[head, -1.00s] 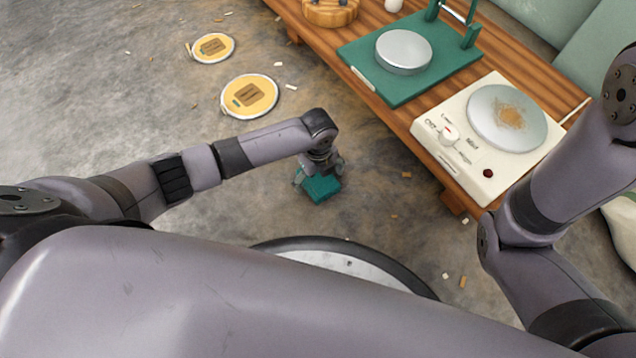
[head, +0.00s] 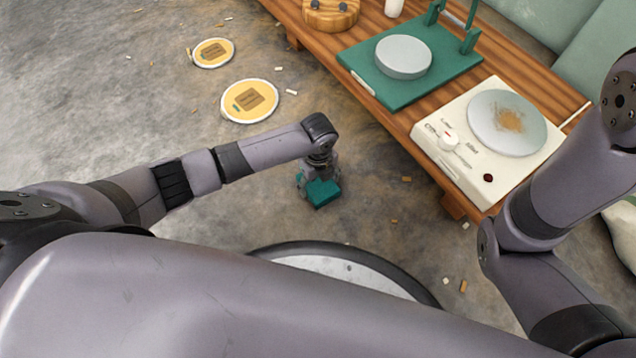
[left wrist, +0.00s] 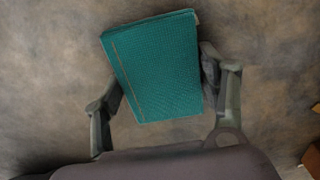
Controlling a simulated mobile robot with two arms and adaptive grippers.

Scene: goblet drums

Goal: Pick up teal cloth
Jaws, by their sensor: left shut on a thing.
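The teal cloth (head: 321,192) is a folded block below my left wrist in the head view. In the left wrist view the cloth (left wrist: 158,68) shows its woven face and a thin tan stripe near its left edge. My left gripper (head: 319,180) is shut on the cloth, with one finger at each side of it. The left gripper also shows in the left wrist view (left wrist: 160,95). Whether the cloth touches the floor is hard to tell. Of my right arm only links show at the right of the head view; its gripper is out of view.
A wooden bench (head: 400,130) at the right bears a green stand (head: 430,85) with a round disc and a cream scale-like device (head: 470,165). Two yellow discs (head: 250,101) lie on the floor, with scattered chips. The floor (head: 200,260) around the cloth is largely clear.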

